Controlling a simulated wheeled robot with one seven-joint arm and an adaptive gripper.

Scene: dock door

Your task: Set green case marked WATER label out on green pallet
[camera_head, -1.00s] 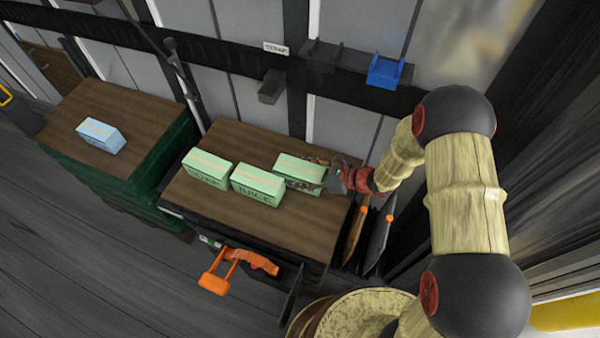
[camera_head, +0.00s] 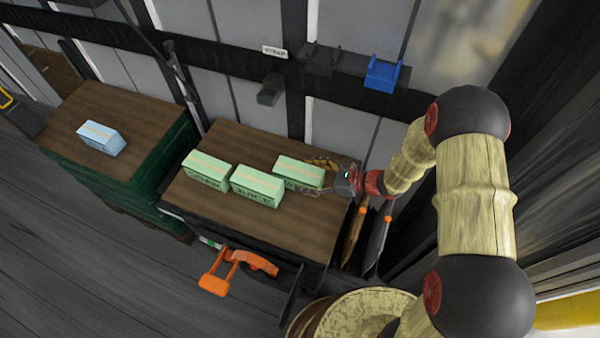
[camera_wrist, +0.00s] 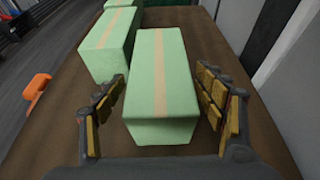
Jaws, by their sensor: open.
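Three green cases with a pale stripe stand on a wood-topped cart. The right case (camera_head: 299,172) is between the spread fingers of my gripper (camera_head: 312,177); its label is mostly hidden by a finger. The middle case (camera_head: 257,186) appears marked JUICE; the left case (camera_head: 207,170) has lettering too small to read. In the wrist view the right case (camera_wrist: 160,85) stands upright between my open gripper's fingers (camera_wrist: 158,85), with a gap at the right finger. The green pallet (camera_head: 165,172) stands at the left, green-sided with a brown top.
A light-blue case (camera_head: 101,138) sits on the pallet's top, with bare room around it. An orange-handled part (camera_head: 230,270) sticks out at the cart's front. Blue (camera_head: 384,74) and dark bins hang on the wall behind.

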